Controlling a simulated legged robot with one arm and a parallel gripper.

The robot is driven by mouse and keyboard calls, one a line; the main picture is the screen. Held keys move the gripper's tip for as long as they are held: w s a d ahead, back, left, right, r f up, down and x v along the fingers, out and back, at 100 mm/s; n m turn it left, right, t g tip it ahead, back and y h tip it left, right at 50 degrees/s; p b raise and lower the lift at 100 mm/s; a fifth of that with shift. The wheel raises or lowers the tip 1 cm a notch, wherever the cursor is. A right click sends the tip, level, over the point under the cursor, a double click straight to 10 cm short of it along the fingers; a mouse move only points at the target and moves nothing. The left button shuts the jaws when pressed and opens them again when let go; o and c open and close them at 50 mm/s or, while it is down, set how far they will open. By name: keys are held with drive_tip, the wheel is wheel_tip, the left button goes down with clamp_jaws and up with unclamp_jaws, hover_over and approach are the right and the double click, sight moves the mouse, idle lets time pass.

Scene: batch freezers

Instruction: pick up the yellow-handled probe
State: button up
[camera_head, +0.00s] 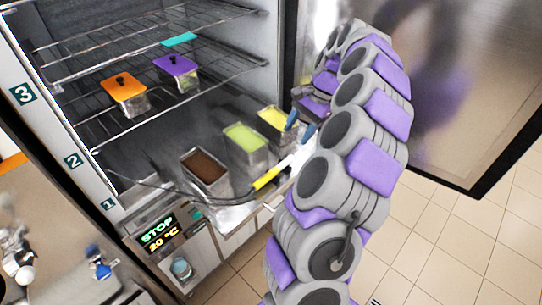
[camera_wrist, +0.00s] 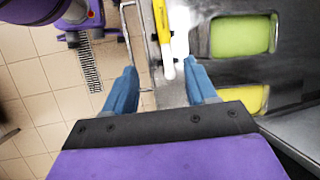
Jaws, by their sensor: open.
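The yellow-handled probe (camera_head: 267,178) lies along the front edge of the freezer's lowest level, with a pale shaft pointing toward my gripper. A dark cable runs from it to the left. In the wrist view the yellow handle (camera_wrist: 162,22) is at the top, and its pale end reaches between my finger tips. My gripper (camera_head: 300,127) is open and empty, its blue fingers beyond the probe's pale end. In the wrist view the gripper (camera_wrist: 164,80) has one finger on each side of the probe's line. I cannot tell the height gap.
Pans with brown (camera_head: 205,168), green (camera_head: 245,140) and yellow (camera_head: 276,123) contents stand beside the probe. Orange-lidded (camera_head: 124,90) and purple-lidded (camera_head: 176,67) containers sit on a wire shelf above. The freezer door (camera_head: 430,90) stands open at right. Tiled floor is clear.

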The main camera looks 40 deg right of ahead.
drive_tip(key=b, duration=0.1)
approach(269, 174)
wheel_tip(269, 174, down, 4)
drive_tip(key=shift+b, duration=0.9)
drive_tip(key=shift+a+f, duration=0.1)
drive_tip(key=shift+a, duration=0.4)
drive_tip(key=a+f+b, duration=0.1)
drive_tip(key=w+a+f, duration=0.1)
drive_tip(key=a+f, duration=0.1)
drive_tip(key=shift+w+f+b, duration=0.1)
drive_tip(key=shift+f+b, duration=0.15)
drive_tip(key=shift+b, duration=0.15)
drive_tip(key=shift+f, duration=0.35)
drive_tip(key=shift+d, duration=0.45)
drive_tip(key=shift+w+a, duration=0.1)
drive_tip(key=shift+a, duration=0.35)
drive_tip(key=c, duration=0.6)
drive_tip(key=shift+d, duration=0.25)
clamp_jaws()
